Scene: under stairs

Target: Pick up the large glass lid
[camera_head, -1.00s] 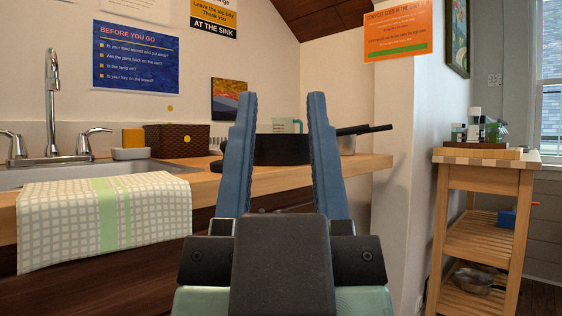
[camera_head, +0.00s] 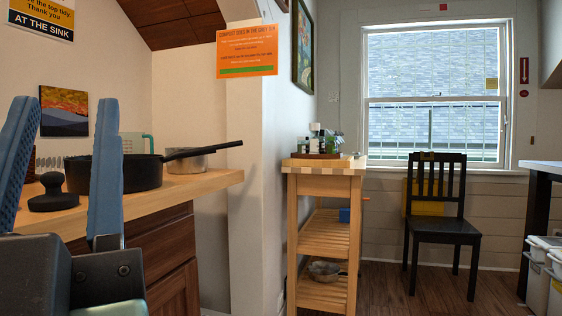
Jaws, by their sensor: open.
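I cannot make out a large glass lid for certain. My gripper (camera_head: 64,102) is open and empty at the left of the view, its two blue fingers pointing up in front of the counter. A black knobbed object (camera_head: 53,194) shows between the fingers on the counter; I cannot tell what it is. A black pan (camera_head: 141,173) stands behind the right finger, which hides part of it. A shiny round bowl-like thing (camera_head: 325,271) lies on the low shelf of the wooden cart (camera_head: 325,186); whether it is glass is unclear.
A metal saucepan (camera_head: 188,164) and a measuring jug (camera_head: 136,142) stand on the wooden counter (camera_head: 215,182). Small bottles (camera_head: 315,140) sit on the cart top. A black chair (camera_head: 440,228) stands below the window. White bins (camera_head: 541,270) are at right. Floor between cart and chair is clear.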

